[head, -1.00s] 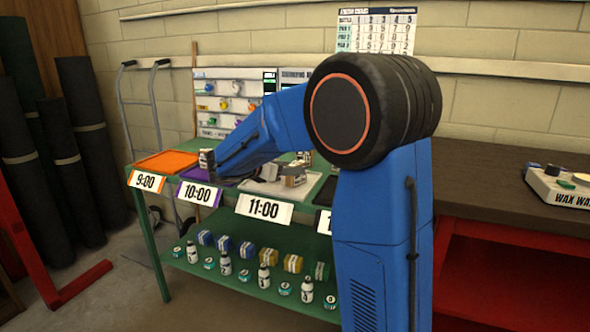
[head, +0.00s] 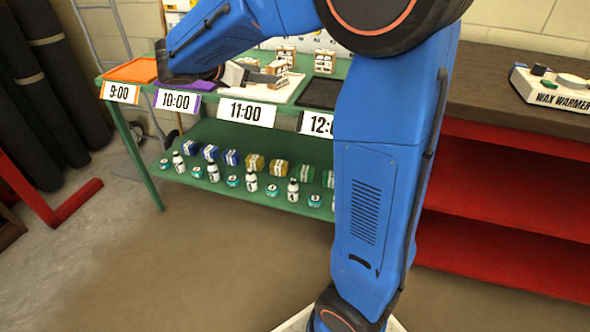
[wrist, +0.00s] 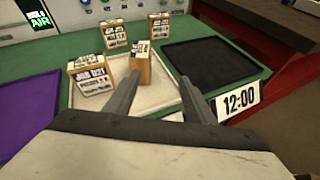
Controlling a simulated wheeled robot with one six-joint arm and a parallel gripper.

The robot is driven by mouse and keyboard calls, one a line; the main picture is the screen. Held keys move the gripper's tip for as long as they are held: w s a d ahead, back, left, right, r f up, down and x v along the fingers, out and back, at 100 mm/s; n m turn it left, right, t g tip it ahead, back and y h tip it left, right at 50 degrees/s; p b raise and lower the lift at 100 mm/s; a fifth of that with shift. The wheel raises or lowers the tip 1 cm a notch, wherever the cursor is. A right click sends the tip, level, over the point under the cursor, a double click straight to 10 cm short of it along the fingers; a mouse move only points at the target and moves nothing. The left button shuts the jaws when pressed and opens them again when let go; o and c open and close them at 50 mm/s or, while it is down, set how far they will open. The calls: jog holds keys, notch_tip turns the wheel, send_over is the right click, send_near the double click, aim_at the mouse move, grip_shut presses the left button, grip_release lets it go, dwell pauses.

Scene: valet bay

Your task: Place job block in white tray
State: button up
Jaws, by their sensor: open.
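The white tray (head: 285,96) lies on the green bench behind the 11:00 label; its inside also shows in the wrist view (wrist: 152,98). A wooden block with a white label reading "JOB" (wrist: 92,80) stands at the tray's left side. A second wooden block (wrist: 140,66) stands in the back part of the tray, just beyond my left fingertip. My gripper (wrist: 163,86) is open and empty over the tray, also visible in the head view (head: 268,77). Contact between the fingers and the second block cannot be told.
Two more labelled blocks (wrist: 114,36) (wrist: 158,26) stand on the bench behind the tray. A black tray (wrist: 212,70) lies to the right, a purple tray (wrist: 28,112) to the left and an orange tray (head: 132,70) farther left. Bottles and boxes fill the lower shelf.

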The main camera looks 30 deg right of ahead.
jog(key=s+d+f+m+g+y, duration=0.1)
jog(key=s+m+y, duration=0.1)
jog(key=s, duration=0.3)
jog(key=s+d+f+m+y, duration=0.1)
jog(key=s+f+m, duration=0.1)
jog(key=s, duration=0.3)
jog(key=s+a+f+m+t+y, duration=0.1)
jog(key=s+a+f+m+y, duration=0.2)
jog(key=s+m, duration=0.2)
jog(key=s+a+f+m+y, duration=0.3)
jog(key=s+a+m, duration=0.1)
jog(key=s, duration=0.6)
jog(key=s+a+f+m+t+y, duration=0.1)
jog(key=s+a+f+m+y, duration=0.3)
jog(key=s+m, duration=0.2)
jog(key=shift+s+t, duration=0.3)
jog(key=shift+s, duration=0.75)
